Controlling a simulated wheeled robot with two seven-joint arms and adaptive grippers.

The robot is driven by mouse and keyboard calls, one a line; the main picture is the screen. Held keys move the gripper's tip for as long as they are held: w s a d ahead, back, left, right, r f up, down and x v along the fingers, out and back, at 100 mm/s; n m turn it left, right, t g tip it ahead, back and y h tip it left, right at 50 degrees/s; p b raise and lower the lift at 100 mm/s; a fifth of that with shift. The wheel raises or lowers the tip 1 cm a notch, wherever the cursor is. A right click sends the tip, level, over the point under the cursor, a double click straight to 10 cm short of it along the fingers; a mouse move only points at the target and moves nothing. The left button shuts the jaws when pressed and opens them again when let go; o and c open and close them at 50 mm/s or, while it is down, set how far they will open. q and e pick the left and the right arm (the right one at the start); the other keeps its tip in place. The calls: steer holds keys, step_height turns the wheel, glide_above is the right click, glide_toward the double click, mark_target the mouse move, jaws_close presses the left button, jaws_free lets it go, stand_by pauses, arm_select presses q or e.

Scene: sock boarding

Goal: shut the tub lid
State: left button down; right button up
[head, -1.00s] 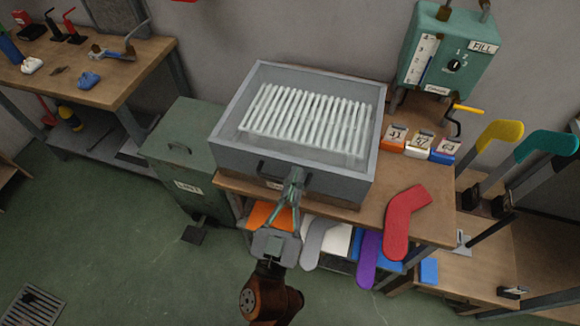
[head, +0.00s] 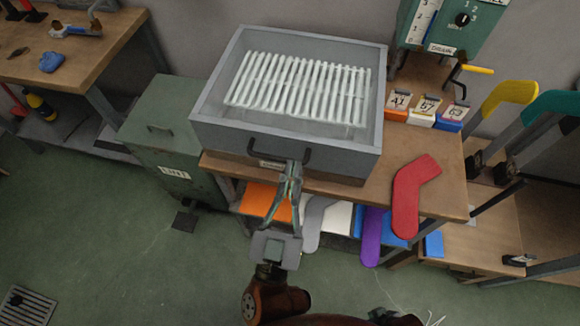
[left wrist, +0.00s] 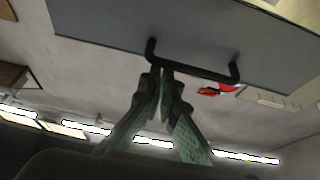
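The grey tub (head: 214,112) stands on the wooden bench with rows of pale bars visible inside its frame. I cannot make out a separate lid; a clear pane may lie over the bars. A black handle (head: 262,154) is on the tub's front face. The handle also shows in the left wrist view (left wrist: 205,72), against a grey panel (left wrist: 110,22). My left gripper (head: 293,165) is at the handle, its fingertips (left wrist: 165,72) brought together by the left part of the bar. The bar does not visibly pass between them. My right gripper is not in view.
A green bin (head: 165,145) stands left of the bench (head: 435,150). A red sock-shaped board (head: 408,195) lies at the bench's right front. Numbered blocks (head: 422,115) sit right of the tub. Several coloured boards, including a purple one (head: 371,235), are below the bench edge.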

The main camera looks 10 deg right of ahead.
arm_select(q)
steer(key=shift+w+f, duration=0.2)
steer(key=shift+f, duration=0.6)
step_height(320, 180, up, 11)
steer(key=shift+s+r, duration=0.2)
steer(key=shift+s, duration=0.05)
